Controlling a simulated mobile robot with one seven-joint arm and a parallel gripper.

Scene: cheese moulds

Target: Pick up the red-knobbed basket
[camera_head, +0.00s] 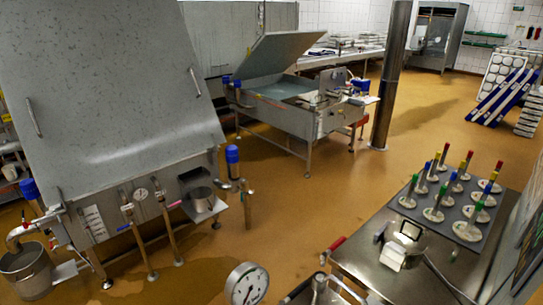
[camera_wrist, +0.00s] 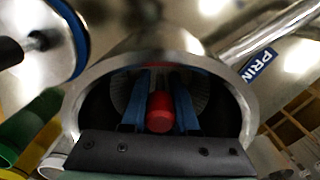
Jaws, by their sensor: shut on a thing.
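My gripper (camera_wrist: 160,94) has two blue fingers, which show in the middle of the wrist view inside a dark opening with a metal rim. They are shut on a red knob (camera_wrist: 160,112), one finger on each side. In the head view, pale round pieces with upright coloured knobs stand in rows on a dark mat (camera_head: 408,214) at the right.
A steel post (camera_head: 390,80) stands behind. Large steel vats (camera_head: 110,90) fill the left. The brown floor (camera_head: 290,205) between is mostly open.

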